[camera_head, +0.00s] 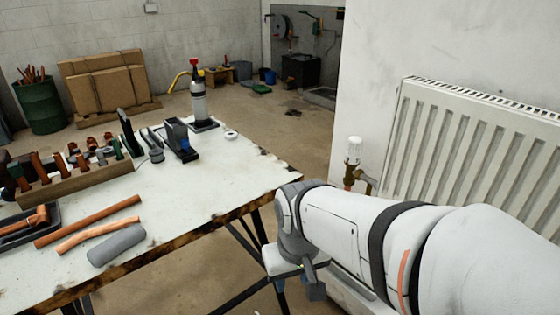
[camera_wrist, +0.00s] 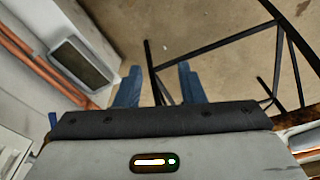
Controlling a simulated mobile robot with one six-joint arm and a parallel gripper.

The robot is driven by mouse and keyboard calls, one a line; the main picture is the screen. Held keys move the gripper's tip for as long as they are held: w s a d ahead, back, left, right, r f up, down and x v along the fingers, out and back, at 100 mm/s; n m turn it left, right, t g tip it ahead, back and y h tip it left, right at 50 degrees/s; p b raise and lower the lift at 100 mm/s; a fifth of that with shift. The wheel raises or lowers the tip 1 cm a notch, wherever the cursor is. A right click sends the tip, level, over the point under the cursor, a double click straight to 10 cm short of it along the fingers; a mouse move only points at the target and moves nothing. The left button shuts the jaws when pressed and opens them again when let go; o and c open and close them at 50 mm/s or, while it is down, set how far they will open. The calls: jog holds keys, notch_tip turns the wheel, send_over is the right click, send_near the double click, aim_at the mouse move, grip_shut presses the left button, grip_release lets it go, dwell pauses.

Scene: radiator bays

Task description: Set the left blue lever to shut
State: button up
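My gripper (camera_wrist: 158,84) shows two blue fingers in the wrist view, spread apart with only floor and a black table leg behind the gap. It is open and empty. In the head view my arm reaches down at the lower middle, and my gripper (camera_head: 296,290) is mostly hidden behind its own links. A small blue piece (camera_wrist: 52,120) shows at the left edge of my gripper's body in the wrist view, near copper pipes. I cannot tell whether it is a lever. No blue lever is clearly visible in the head view.
A radiator (camera_head: 480,150) hangs on the right wall, with a white-capped valve (camera_head: 353,150) beside it. A worktable (camera_head: 190,190) with tools stands left. Copper pipes (camera_wrist: 35,62) and a grey rectangular panel (camera_wrist: 80,65) lie left in the wrist view.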

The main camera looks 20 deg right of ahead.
jog(key=shift+w+d, duration=0.1)
jog(key=shift+w, duration=0.3)
